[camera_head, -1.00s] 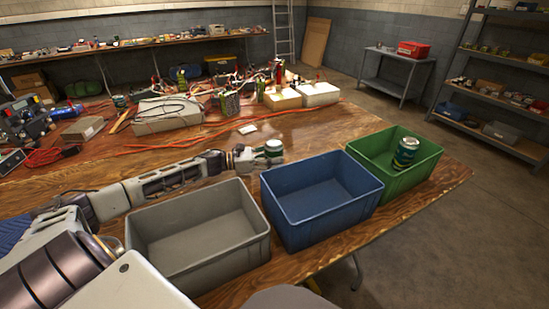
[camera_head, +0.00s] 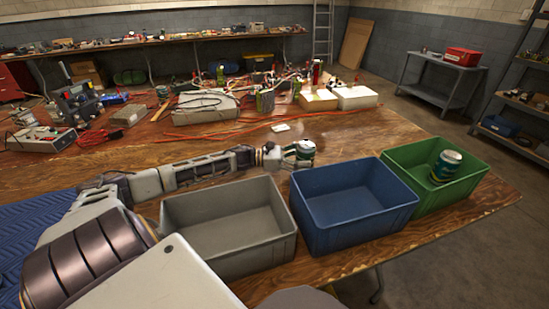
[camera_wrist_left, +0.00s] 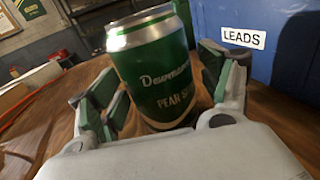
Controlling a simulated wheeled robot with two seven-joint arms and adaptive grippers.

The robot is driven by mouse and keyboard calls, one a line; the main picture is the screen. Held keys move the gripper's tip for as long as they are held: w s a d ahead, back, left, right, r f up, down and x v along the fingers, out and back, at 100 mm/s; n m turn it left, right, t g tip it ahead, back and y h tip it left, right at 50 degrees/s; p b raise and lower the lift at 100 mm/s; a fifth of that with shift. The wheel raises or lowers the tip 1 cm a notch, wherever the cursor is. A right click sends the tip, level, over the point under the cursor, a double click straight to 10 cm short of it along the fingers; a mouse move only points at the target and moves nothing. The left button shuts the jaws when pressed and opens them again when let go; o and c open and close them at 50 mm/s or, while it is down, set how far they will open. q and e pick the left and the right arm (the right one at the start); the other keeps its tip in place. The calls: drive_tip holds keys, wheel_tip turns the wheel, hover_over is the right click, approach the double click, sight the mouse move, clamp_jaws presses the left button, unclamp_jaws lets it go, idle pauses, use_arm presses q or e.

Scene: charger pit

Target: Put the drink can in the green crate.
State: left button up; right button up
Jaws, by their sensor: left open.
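A green can with a silver rim (camera_head: 305,148) stands on the wooden table behind the grey and blue bins. In the left wrist view the can (camera_wrist_left: 160,75) is upright between the fingers, with partly readable lettering including "PEAR". My left gripper (camera_head: 290,156) is open around it; firm contact cannot be made out. The green crate (camera_head: 418,196) is at the right end of the bin row. My right gripper is not in view.
A grey bin (camera_head: 240,250) and a blue bin (camera_head: 355,228), marked "LEADS" in the wrist view, stand left of the green crate. Orange cables (camera_head: 215,135), electronics and pale boxes (camera_head: 357,97) lie farther back. Bare tabletop lies behind the bins.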

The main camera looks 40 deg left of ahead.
use_arm(q)
drive_tip(key=shift+s+a, duration=0.35)
drive_tip(key=shift+a, duration=0.05)
drive_tip(key=shift+s+a, duration=0.3)
drive_tip(key=shift+a, duration=0.05)
drive_tip(key=shift+p+v, duration=0.85)
drive_tip(key=shift+v, duration=1.2)
drive_tip(key=shift+p+v, duration=0.55)
drive_tip(key=shift+v, duration=1.25)
drive_tip(key=shift+s+a, duration=0.5)
drive_tip(key=shift+s, duration=0.05)
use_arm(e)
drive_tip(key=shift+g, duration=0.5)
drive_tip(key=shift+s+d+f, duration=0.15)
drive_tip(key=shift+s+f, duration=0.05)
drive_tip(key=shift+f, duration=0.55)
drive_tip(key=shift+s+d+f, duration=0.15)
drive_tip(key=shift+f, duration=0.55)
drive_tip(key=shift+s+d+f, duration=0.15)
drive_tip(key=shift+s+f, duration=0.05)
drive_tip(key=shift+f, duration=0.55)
use_arm(q)
drive_tip(key=shift+o, duration=0.6)
drive_tip(key=shift+r+p, duration=0.15)
drive_tip(key=shift+p, duration=0.15)
